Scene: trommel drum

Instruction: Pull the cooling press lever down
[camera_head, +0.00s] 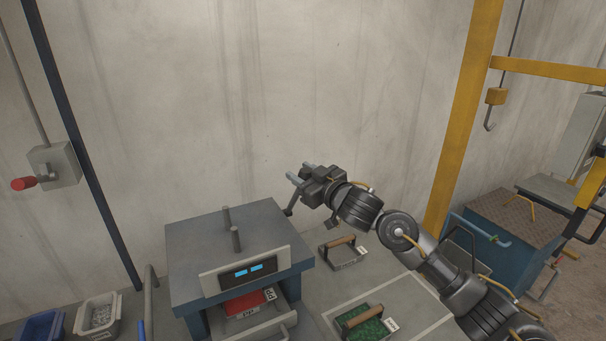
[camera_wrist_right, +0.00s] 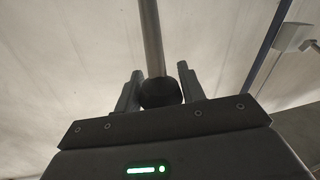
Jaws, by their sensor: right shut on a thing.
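The cooling press (camera_head: 228,250) stands at the lower middle of the head view, with a blue-grey top, two upright posts and a lit blue display on its front. Its lever (camera_head: 290,204) is at the right side of the press; only a short dark part shows beside my gripper. My right gripper (camera_head: 298,178) is above the press's right edge, shut on the lever. In the right wrist view the grey lever rod (camera_wrist_right: 151,38) ends in a dark round knob (camera_wrist_right: 161,93) between the two fingers. My left gripper is not in view.
A red block (camera_head: 243,302) lies in the press's opening. Blue (camera_head: 40,326) and grey (camera_head: 97,318) bins stand left. A concrete wall (camera_head: 300,80) is behind; a yellow post (camera_head: 463,110) rises right.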

